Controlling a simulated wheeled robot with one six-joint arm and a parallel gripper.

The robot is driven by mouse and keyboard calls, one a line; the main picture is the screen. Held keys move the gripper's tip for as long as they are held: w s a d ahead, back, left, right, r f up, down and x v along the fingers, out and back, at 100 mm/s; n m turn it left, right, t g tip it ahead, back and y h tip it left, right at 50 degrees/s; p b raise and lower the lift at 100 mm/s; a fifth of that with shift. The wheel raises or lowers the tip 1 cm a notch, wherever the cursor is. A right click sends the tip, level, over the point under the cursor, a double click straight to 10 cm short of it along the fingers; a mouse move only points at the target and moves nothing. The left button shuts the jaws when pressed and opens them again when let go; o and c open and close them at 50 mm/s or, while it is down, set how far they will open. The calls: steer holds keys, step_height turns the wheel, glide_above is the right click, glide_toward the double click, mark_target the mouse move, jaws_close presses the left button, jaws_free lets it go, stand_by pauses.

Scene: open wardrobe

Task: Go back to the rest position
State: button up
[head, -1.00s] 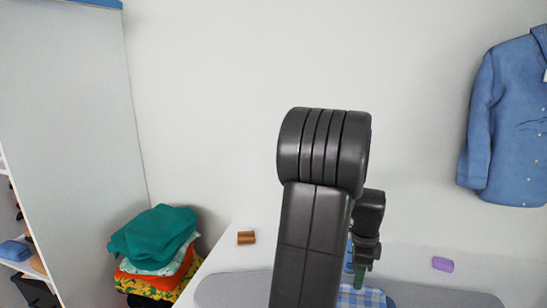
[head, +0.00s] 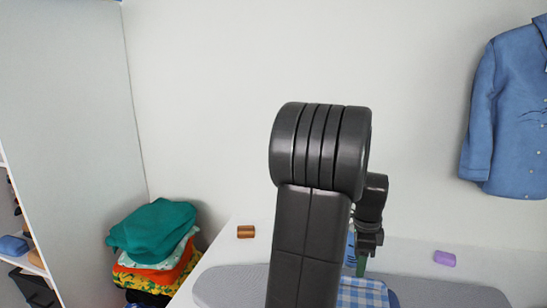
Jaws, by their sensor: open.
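My gripper (head: 362,262) is in the head view, low and right of the middle, partly hidden behind my own dark arm. Its greenish fingers point down above the blue checked cloth (head: 362,293) on the grey ironing surface (head: 440,294). I see nothing held in it. The gap between the fingers is too small to make out here.
A pile of folded clothes with a teal one on top (head: 155,230) stands at the left. A brown block (head: 246,232) and a purple block (head: 444,258) lie on the white surface. A blue shirt (head: 505,120) hangs at the right. Shelves (head: 22,260) stand at the far left.

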step_height(320, 180, up, 9)
step_height(320, 180, down, 15)
steer(key=shift+r, duration=0.1)
step_height(320, 180, up, 7)
steer(key=p, duration=0.4)
steer(key=shift+r+p, duration=0.1)
steer(key=shift+p, duration=0.3)
steer(key=f+b, duration=0.1)
steer(key=b, duration=0.2)
steer(key=shift+s+a+f+b, duration=0.1)
steer(key=shift+a+f+b, duration=0.1)
steer(key=shift+f+b, duration=0.15)
steer(key=shift+s+a+f+b, duration=0.2)
steer(key=shift+f+b, duration=0.1)
steer(key=shift+b, duration=0.5)
steer(key=shift+f+b, duration=0.1)
steer(key=shift+b, duration=0.2)
